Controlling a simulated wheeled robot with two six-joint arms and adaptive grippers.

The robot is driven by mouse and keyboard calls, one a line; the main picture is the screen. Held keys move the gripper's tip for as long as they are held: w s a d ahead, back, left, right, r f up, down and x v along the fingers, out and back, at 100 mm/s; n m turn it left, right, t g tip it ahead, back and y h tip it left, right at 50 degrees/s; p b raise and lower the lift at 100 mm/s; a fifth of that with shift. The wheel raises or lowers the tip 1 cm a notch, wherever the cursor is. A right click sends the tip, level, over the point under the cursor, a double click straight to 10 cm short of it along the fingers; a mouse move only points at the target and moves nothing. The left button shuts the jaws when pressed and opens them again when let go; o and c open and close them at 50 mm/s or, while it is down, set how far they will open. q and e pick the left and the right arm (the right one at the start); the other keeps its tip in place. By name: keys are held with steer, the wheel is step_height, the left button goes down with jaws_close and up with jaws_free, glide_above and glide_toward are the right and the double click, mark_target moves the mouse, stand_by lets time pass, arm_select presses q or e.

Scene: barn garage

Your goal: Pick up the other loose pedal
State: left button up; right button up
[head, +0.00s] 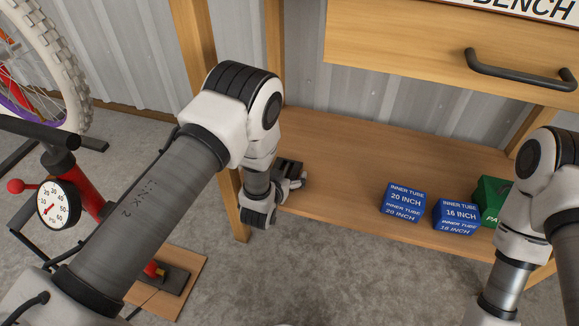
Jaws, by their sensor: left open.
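My left arm reaches in from the left and bends down at the front left corner of the workbench's lower shelf (340,165). My left gripper (294,182) is open, low over the left end of that shelf, and partly hidden by its own wrist. A small dark shape shows at the gripper, but I cannot tell whether it is a pedal or part of the gripper. No loose pedal can be clearly made out. My right arm stands at the right edge, and its gripper is out of view.
Two blue inner tube boxes (403,202) (456,217) and a green box (490,197) stand on the shelf's right part. A wooden leg (232,205) rises beside my left wrist. A drawer (430,50) hangs above. A red pump with a gauge (58,204) and a bike wheel (74,62) are left.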

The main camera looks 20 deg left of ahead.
arm_select(q)
steer(key=shift+w, duration=0.1)
steer(key=shift+r, duration=0.25)
steer(key=c, duration=1.1)
steer(key=shift+r, duration=0.1)
